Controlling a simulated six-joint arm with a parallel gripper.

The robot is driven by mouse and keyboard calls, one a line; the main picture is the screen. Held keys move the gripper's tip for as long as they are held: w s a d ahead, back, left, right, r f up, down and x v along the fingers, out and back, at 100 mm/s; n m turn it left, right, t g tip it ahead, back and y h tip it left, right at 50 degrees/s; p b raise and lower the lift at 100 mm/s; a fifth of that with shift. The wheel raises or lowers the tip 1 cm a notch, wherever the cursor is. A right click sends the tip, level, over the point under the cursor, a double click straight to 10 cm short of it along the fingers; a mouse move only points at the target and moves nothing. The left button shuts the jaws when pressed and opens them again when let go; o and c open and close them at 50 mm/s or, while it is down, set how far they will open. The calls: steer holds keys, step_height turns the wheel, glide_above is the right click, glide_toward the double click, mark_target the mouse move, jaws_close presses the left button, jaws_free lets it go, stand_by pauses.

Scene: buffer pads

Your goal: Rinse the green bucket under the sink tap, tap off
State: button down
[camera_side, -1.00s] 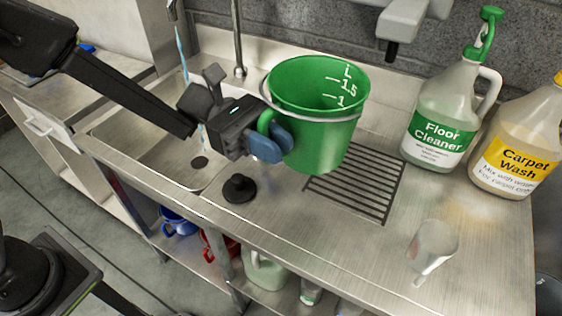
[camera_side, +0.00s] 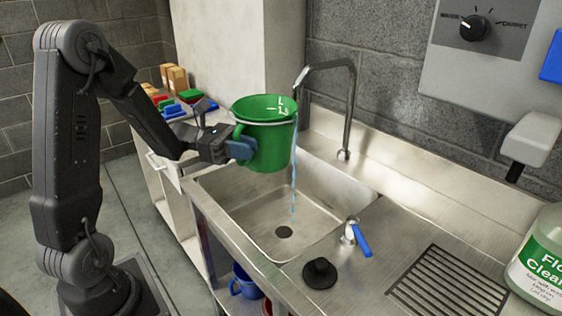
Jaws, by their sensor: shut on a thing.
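The green bucket (camera_side: 266,142), with white level marks inside, hangs upright above the left part of the sink basin (camera_side: 310,215). My gripper (camera_side: 241,149), with blue finger pads, is shut on the bucket's handle at its left side. The sink tap (camera_side: 348,105) is running. Its thin blue water stream (camera_side: 294,190) falls along the bucket's right edge into the basin. I cannot tell whether the stream touches the bucket. A blue-handled lever (camera_side: 361,240) stands on the counter right of the basin. How much water is in the bucket is hidden.
A black plug (camera_side: 319,272) stands on the counter's front edge. A grooved drainer (camera_side: 447,287) and the Floor Cleaner bottle (camera_side: 541,262) are to the right. A white dispenser (camera_side: 534,140) hangs on the wall. Coloured items (camera_side: 180,100) stand behind my arm.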

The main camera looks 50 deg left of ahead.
steer(key=s+a+t, duration=0.1)
steer(key=s+a, duration=0.1)
steer(key=a, duration=0.1)
glide_toward(284, 157)
steer(key=shift+n+y, duration=0.3)
steer(key=shift+n, duration=0.1)
steer(key=w+d+f, duration=0.1)
steer(key=w, duration=0.2)
steer(key=w+d, duration=0.2)
steer(key=w, duration=0.1)
steer(key=w+d+f, duration=0.1)
steer(key=w, duration=0.2)
steer(key=shift+d+f, duration=0.25)
steer(key=shift+f, duration=0.05)
stand_by(1.3)
steer(key=shift+s, duration=0.1)
steer(key=s+d, duration=0.7)
steer(key=s, duration=0.4)
steer(key=shift+s+d, duration=0.3)
steer(key=shift+s, duration=0.05)
